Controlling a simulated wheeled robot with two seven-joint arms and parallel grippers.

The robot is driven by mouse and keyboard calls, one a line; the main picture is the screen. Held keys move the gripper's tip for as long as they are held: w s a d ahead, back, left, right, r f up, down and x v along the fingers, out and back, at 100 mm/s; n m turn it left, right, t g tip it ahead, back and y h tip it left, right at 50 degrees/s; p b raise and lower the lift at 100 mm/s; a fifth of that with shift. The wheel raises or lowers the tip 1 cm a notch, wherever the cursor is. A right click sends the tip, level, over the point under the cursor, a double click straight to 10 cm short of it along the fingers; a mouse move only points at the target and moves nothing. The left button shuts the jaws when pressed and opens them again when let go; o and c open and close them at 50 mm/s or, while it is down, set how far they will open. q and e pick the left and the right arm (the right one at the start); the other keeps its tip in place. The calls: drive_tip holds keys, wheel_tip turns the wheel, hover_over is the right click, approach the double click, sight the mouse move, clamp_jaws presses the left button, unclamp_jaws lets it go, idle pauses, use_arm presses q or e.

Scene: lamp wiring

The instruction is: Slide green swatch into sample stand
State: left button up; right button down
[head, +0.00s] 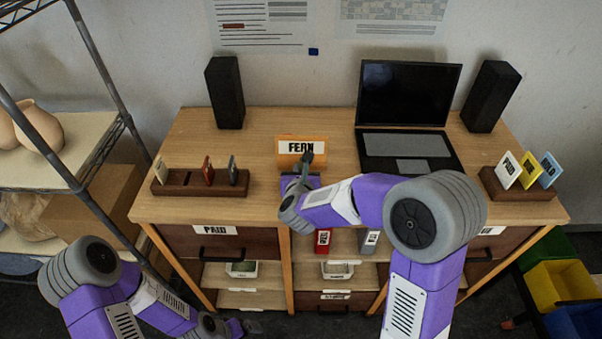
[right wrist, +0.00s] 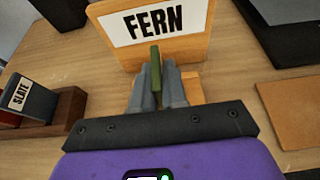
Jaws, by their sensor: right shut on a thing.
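The green swatch (right wrist: 155,68) shows edge-on as a thin upright slab in the right wrist view. My right gripper (right wrist: 157,92) is shut on it, with its far end close in front of the FERN sign. I cannot tell whether it touches anything there. The orange wooden stand with the FERN sign (head: 302,146) is at the middle of the desk; its sign (right wrist: 156,20) fills the top of the wrist view. In the head view my right gripper (head: 303,170) is just in front of it. My left gripper (head: 236,327) is low at the bottom, away from the desk top; its jaws are unclear.
A dark brown rack (head: 181,188) with several swatches stands at left; one reads SLATE (right wrist: 20,95). Another rack (head: 515,192) with 3 cards stands at right. A laptop (head: 404,110) and two speakers (head: 225,92) (head: 490,97) stand behind. Bare desk separates the left rack from the stand.

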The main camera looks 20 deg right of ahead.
drive_tip(key=shift+f, duration=0.15)
drive_tip(key=shift+f, duration=0.15)
drive_tip(key=c, duration=1.2)
unclamp_jaws()
drive_tip(key=shift+o, duration=0.2)
drive_tip(key=shift+r, duration=0.25)
drive_tip(key=v, duration=1.2)
drive_tip(key=shift+f, duration=0.2)
